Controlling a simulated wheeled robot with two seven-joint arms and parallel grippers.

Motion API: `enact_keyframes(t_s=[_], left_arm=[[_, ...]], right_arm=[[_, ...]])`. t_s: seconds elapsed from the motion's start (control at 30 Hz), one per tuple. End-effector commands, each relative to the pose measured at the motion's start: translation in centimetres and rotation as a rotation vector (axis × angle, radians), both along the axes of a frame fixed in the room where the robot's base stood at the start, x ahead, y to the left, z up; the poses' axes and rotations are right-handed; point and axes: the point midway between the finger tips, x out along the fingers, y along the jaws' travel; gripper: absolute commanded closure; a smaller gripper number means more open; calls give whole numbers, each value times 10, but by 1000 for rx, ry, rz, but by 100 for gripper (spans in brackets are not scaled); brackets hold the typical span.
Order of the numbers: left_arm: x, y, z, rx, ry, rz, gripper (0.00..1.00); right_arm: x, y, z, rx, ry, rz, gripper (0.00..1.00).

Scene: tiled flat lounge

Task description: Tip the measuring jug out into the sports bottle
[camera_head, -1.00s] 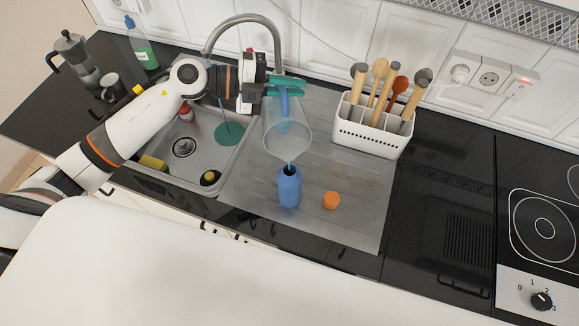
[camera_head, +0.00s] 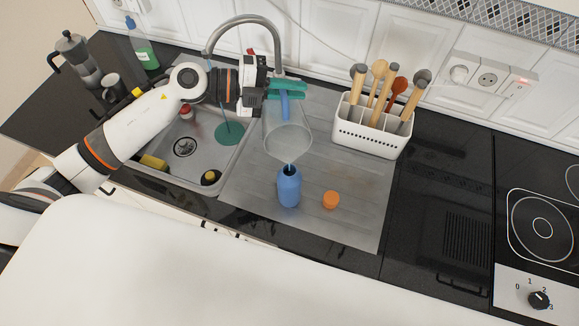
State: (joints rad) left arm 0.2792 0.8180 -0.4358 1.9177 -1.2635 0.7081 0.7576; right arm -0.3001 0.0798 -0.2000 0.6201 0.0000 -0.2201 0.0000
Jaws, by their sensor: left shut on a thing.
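The measuring jug (camera_head: 289,141) is clear with a blue handle, and hangs tilted over the drainer with its mouth toward me. My left gripper (camera_head: 287,89), with green fingers, is shut on the jug's handle. The blue sports bottle (camera_head: 289,188) stands upright and open on the drainer, just below the jug's lip. A thin pale stream shows between the lip and the bottle's mouth. An orange cap (camera_head: 331,200) lies on the drainer to the right of the bottle. The level inside the bottle is hidden. My right gripper is not in view.
A white utensil holder (camera_head: 371,141) with wooden spoons stands at the drainer's back right. The sink (camera_head: 200,172) and its curved tap (camera_head: 243,20) are to the left. The hob (camera_head: 541,228) is at the right. The drainer's front right is clear.

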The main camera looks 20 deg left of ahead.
Motion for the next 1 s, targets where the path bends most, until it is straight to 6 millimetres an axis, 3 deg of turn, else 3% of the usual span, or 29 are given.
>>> enact_keyframes(t_s=[0.4,0.47,0.53,0.6,1.0], left_arm=[[-4,-2,4,12,-27,0,100],[1,0,-4,1,-5,2,100],[23,10,-25,-59,107,8,100],[32,15,-23,-106,214,7,100],[42,21,-40,-167,337,5,100]], right_arm=[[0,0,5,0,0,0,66],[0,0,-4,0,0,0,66],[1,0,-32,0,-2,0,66],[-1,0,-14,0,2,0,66],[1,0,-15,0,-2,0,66]])
